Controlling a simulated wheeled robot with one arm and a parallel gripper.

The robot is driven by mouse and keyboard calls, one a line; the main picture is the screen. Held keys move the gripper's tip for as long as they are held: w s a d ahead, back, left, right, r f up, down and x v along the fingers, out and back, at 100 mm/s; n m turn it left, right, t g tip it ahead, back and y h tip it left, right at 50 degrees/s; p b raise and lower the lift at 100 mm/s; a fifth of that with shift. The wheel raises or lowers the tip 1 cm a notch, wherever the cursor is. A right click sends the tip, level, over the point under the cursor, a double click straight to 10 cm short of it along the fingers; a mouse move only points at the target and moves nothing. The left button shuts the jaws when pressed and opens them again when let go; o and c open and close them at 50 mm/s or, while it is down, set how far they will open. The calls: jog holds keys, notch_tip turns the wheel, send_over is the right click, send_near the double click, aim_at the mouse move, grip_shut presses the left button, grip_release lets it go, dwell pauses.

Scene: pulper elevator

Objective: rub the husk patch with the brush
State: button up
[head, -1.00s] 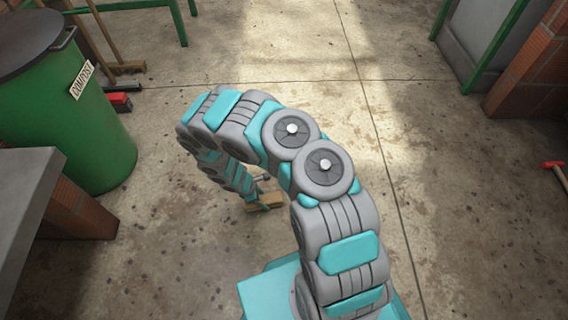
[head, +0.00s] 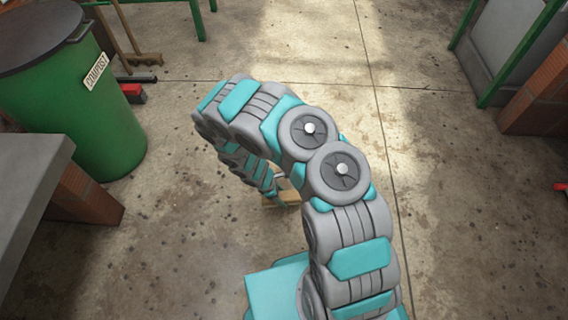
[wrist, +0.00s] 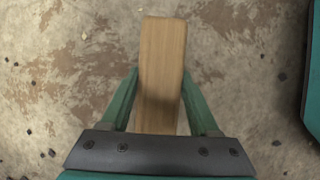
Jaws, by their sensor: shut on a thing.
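My gripper (wrist: 159,78) is shut on the brush, with one green finger on each side of it. In the wrist view the brush (wrist: 162,60) shows as a long, plain wooden block pointing away from the gripper; its bristles are hidden. In the head view a small part of the brush (head: 286,196) shows low near the floor, partly behind my arm. Under it is stained concrete with brown blotches and scattered dark specks. I cannot pick out a husk patch with a clear edge. Whether the brush touches the floor cannot be told.
A green compost bin (head: 82,115) and a grey-topped brick bench (head: 30,180) stand at the left. Long-handled brooms (head: 128,45) are behind the bin. Brickwork (head: 540,105) and a green-framed grey panel (head: 505,40) stand at the right. The middle floor is open.

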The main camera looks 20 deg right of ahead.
aim_at(287, 195)
jog(key=shift+r+p, duration=1.7)
jog(key=shift+r, duration=0.85)
